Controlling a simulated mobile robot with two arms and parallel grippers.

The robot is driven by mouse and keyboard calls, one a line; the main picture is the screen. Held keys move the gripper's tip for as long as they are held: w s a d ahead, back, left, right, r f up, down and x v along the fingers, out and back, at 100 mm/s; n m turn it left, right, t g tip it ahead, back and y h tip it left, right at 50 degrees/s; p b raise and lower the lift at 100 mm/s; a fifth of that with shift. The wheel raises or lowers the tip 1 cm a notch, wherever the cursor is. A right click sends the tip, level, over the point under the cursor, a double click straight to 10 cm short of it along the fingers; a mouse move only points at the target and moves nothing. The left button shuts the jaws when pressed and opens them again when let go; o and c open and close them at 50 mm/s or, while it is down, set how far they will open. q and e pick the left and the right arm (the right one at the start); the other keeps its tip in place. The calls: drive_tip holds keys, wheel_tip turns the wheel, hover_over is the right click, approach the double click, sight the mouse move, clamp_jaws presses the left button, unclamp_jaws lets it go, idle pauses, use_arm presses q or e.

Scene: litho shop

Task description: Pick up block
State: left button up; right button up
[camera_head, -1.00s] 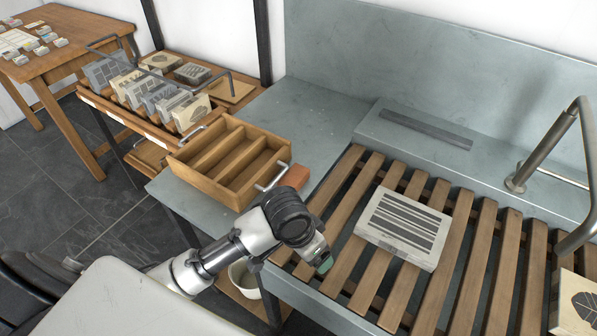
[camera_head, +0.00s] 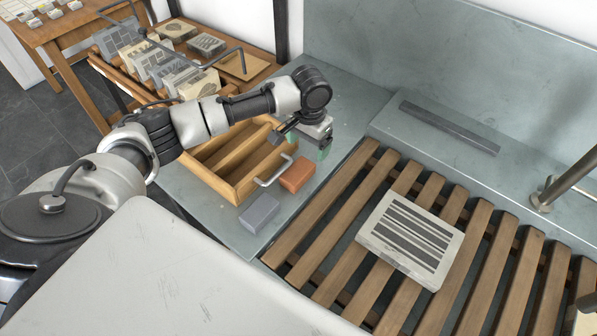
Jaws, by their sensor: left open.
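Several block-like things show, and I cannot tell which one is the task's block. An orange-brown block (camera_head: 298,174) lies on the grey bench beside the wooden tray. A grey block (camera_head: 259,213) lies just in front of it. A pale, flat block with dark stripes (camera_head: 410,238) lies on the wooden slats. My left gripper (camera_head: 305,144) is open, with green fingertips, beyond and above the orange-brown block and over the tray's right end. Nothing shows between its fingers. My right gripper is not in view.
A rack (camera_head: 131,88) of patterned blocks stands at the back left. A metal pipe (camera_head: 566,180) rises at the right.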

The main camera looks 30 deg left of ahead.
sight(307, 161)
use_arm(q)
drive_tip(key=shift+f+p, duration=0.4)
drive_tip(key=shift+f, duration=2.65)
drive_tip(key=c, duration=1.2)
